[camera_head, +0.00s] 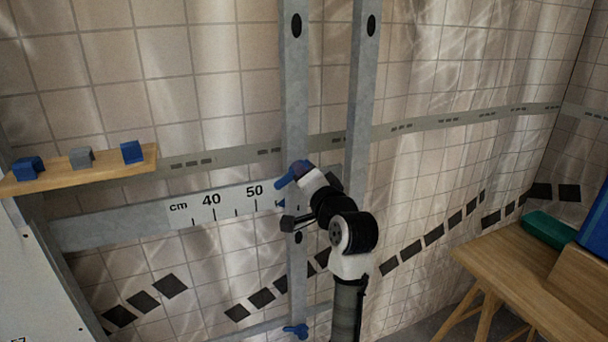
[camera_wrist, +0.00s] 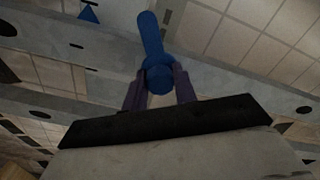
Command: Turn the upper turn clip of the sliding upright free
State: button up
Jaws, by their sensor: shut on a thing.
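The sliding upright (camera_head: 292,108) looks to be the left of two grey metal uprights; it stands across the horizontal rail. Its upper turn clip (camera_head: 284,181) is blue and sits where upright and rail cross, with its handle slanting down to the left. My gripper (camera_head: 301,174) is at this clip. In the wrist view the clip (camera_wrist: 152,38) shows a round hub between my two dark fingers (camera_wrist: 158,85), and its handle points away from them, up the picture. The fingers are shut on the hub. A lower blue clip (camera_head: 296,330) sits near the upright's bottom.
The rail carries a white cm scale (camera_head: 225,206). A second upright (camera_head: 360,90) stands close on the right. A wooden shelf (camera_head: 90,172) with two blue blocks and a grey one is at left. A wooden table (camera_head: 510,262) is at lower right.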

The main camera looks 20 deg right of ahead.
jog(key=m, duration=1.1)
jog(key=shift+f+m, duration=0.1)
jog(key=shift+m, duration=0.3)
dwell(0.3)
jog(key=o, duration=1)
jog(key=shift+d, duration=0.1)
jog(key=shift+c, duration=0.2)
jog(key=s+b, duration=0.4)
jog(key=s, duration=0.9)
jog(key=shift+s+d, duration=0.2)
jog(key=shift+s, duration=0.2)
